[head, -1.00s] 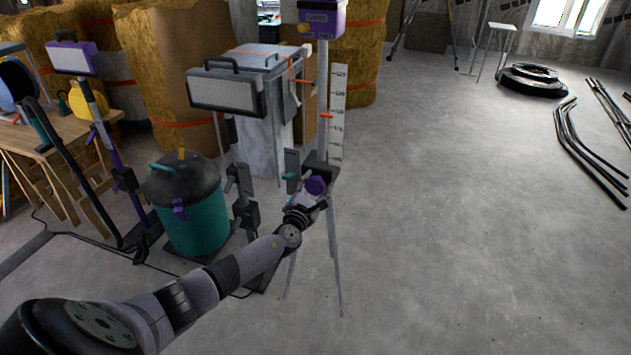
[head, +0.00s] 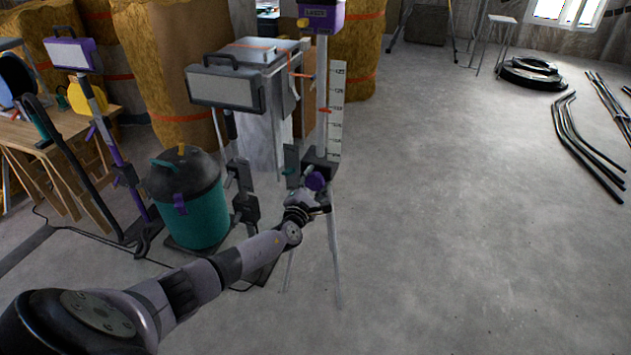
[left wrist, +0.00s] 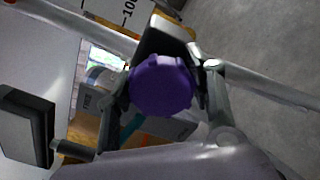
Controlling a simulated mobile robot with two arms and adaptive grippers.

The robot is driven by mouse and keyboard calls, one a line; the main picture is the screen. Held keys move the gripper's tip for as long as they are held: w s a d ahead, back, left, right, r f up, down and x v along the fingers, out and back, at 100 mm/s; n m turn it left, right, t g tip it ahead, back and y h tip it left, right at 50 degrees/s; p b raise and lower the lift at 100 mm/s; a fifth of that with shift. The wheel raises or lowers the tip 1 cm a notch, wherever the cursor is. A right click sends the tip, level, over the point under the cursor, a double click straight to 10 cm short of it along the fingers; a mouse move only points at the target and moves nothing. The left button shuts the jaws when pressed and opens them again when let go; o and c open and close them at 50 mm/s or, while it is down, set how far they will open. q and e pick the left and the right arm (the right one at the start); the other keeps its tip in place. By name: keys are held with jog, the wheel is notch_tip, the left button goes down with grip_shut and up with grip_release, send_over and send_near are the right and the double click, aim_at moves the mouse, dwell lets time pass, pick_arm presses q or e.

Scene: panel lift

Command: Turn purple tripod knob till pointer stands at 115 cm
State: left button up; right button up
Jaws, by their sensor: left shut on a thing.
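The purple tripod knob (head: 316,181) is on the side of the tripod's (head: 334,245) dark head. It fills the middle of the left wrist view (left wrist: 161,85). My left gripper (head: 313,188) is shut on it, one finger on each side. The red pointer (head: 323,110) on the grey mast stands beside the white scale (head: 337,117), about level with its third label from the top; the labels are too small for me to read surely. A purple box (head: 321,16) tops the mast. My right gripper is out of view.
A teal bin with a black lid (head: 203,215) and a work lamp (head: 228,86) on a stand are left of the tripod. A grey cabinet (head: 252,60) is behind. Black pipes (head: 580,140) lie at the right. The floor (head: 450,220) between is clear.

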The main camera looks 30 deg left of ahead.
pick_arm(q)
jog(key=o, duration=1.1)
jog(key=shift+o, duration=0.2)
jog(key=v, duration=1.2)
